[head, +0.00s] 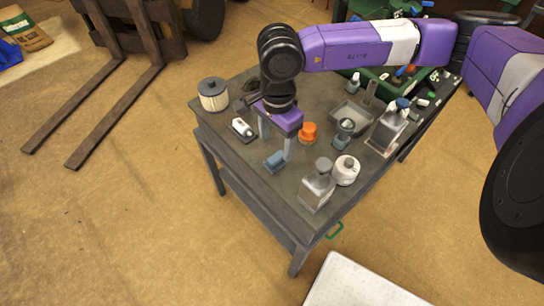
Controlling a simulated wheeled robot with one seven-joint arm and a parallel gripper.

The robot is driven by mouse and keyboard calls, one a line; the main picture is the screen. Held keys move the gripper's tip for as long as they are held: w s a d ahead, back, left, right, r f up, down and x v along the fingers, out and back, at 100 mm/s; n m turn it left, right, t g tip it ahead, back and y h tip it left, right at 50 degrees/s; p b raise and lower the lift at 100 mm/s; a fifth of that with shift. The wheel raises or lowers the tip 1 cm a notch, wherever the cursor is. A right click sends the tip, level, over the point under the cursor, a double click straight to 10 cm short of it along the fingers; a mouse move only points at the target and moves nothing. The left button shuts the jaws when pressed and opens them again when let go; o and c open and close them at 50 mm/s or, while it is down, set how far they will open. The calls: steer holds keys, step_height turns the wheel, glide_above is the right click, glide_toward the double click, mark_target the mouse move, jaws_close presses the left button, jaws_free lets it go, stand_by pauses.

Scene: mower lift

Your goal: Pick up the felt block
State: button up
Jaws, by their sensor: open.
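A small blue-grey block (274,161), which looks like the felt block, lies on the dark workbench (253,172) near its front left edge. My gripper (276,145) points down over the bench with its two grey fingers spread apart. The nearer finger comes down close beside the block's right end in the picture. I cannot tell whether it touches the block. Nothing shows between the fingers.
An orange-capped item (308,132) stands just right of my gripper, and a white item on a dark base (242,129) to its left. A cylindrical filter (213,94) stands at the back left.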

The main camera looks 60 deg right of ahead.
mark_target(277, 156)
steer(key=shift+s+d+f, duration=0.1)
steer(key=shift+d+f, duration=0.2)
steer(key=shift+f, duration=0.05)
steer(key=shift+w+f+p, duration=0.15)
steer(key=shift+f+p, duration=0.25)
steer(key=shift+f, duration=1.4)
steer(key=shift+w+f+p, duration=0.1)
steer(key=shift+f+p, duration=0.25)
steer(key=shift+f, duration=1.45)
jaws_close()
